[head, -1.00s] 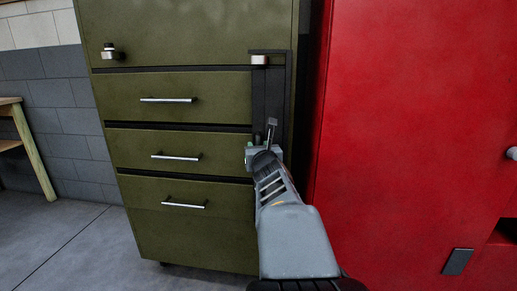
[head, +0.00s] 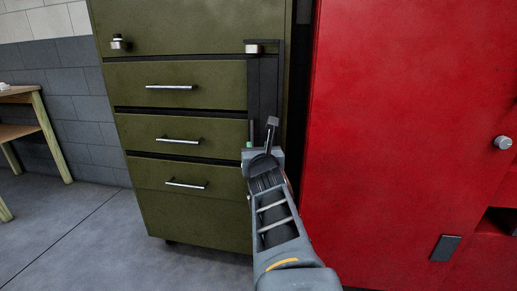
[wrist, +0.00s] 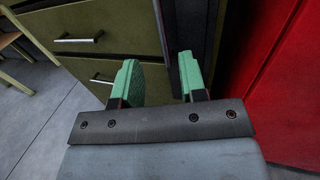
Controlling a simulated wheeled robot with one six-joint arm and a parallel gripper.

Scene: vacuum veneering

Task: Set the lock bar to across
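The lock bar appears to be the dark upright strip (head: 263,88) along the right edge of the olive-green cabinet. It stands vertical, with a silver knob (head: 254,48) near its top. Its lower part is hidden behind my gripper (head: 257,148). In the wrist view, a dark upright strip (wrist: 187,25) shows just beyond the fingers. My gripper (wrist: 158,70) is open, its two green fingers apart with nothing between them. It is in front of the cabinet's right edge, below the knob. I cannot tell whether it touches anything.
The olive cabinet (head: 170,25) has drawers with silver handles and another knob (head: 118,42) at upper left. A large red cabinet (head: 400,120) stands close on the right, with a dark gap between. A wooden table (head: 45,135) is at far left. Floor is clear left of the cabinet.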

